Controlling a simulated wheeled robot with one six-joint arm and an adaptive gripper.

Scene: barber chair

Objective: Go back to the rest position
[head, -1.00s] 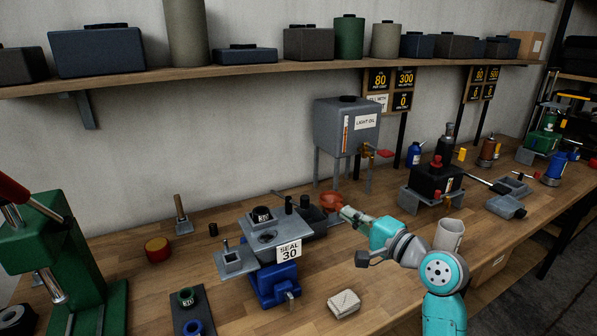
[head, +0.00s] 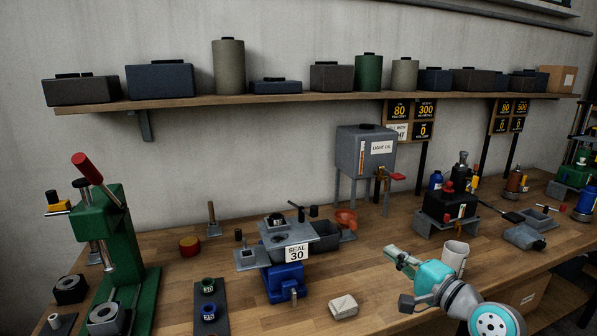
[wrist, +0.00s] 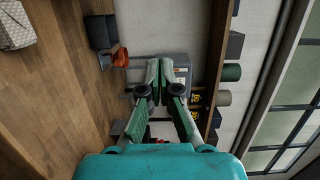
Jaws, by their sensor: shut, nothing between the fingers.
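My gripper (head: 392,256) is above the front right part of the workbench in the head view, its fingers pointing left and slightly up. The fingers are shut with nothing between them. The wrist view shows the same gripper (wrist: 160,70) with its two green-grey fingertips side by side. It touches nothing that I can see. My turquoise and grey arm comes in from the lower right.
The workbench (head: 385,291) holds a vise with a "SEAL 30" sign (head: 297,253), a white cloth-like block (head: 343,306), a pale cup (head: 454,254), an oil tank (head: 364,150), a black unit (head: 446,205) and a green press (head: 110,240). A shelf (head: 300,98) runs above.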

